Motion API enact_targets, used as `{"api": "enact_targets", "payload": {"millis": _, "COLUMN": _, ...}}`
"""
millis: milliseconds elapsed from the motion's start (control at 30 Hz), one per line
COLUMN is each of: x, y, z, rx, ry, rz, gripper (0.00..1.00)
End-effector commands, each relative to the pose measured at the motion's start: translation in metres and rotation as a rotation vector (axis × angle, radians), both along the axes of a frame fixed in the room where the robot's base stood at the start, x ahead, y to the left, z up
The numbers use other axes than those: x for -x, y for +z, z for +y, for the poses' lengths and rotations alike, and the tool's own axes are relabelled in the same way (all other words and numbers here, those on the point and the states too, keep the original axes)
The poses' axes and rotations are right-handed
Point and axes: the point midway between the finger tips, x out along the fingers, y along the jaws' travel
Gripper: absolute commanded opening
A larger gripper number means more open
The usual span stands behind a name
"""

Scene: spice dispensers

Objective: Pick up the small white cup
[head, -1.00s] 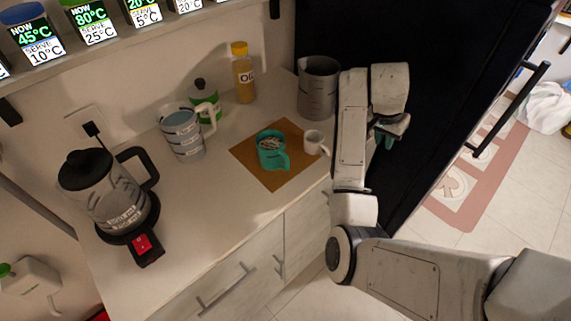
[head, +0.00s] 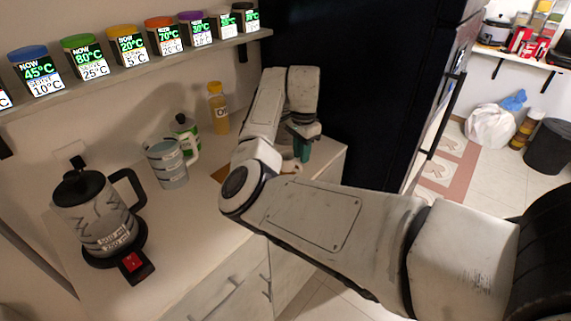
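The small white cup (head: 291,166) is mostly hidden behind my arm; only a pale bit that looks like it shows just below my gripper. My gripper (head: 303,152) points down over the right end of the counter, with its teal fingers close to the cup. I cannot tell whether they touch it or whether they are open or shut. The teal cup on the mat is hidden behind my arm.
A sliver of brown mat (head: 221,173) shows left of my arm. A striped mug (head: 167,165), a green bottle (head: 187,135), an oil bottle (head: 218,110) and a kettle (head: 95,215) stand on the counter. Labelled jars line the shelf (head: 150,68). A black fridge (head: 370,90) stands right.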

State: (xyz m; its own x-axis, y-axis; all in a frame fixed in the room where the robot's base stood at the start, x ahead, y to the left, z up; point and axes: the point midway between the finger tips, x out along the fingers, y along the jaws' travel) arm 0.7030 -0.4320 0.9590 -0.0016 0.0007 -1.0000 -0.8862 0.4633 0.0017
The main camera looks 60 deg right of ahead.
Motion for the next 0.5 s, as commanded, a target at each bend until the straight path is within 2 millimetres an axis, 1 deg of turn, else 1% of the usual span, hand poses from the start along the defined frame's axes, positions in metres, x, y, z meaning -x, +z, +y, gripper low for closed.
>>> {"api": "enact_targets", "payload": {"millis": 33, "x": 0.000, "y": -0.005, "z": 0.000, "rx": -0.001, "ry": 0.000, "rz": 0.000, "gripper": 0.20}}
{"api": "enact_targets", "payload": {"millis": 267, "x": 0.000, "y": -0.022, "z": 0.000, "rx": -0.002, "ry": 0.001, "rz": 0.000, "gripper": 0.20}}
{"api": "enact_targets", "payload": {"millis": 500, "x": -0.001, "y": -0.056, "z": -0.001, "rx": -0.001, "ry": 0.001, "rz": 0.000, "gripper": 0.20}}
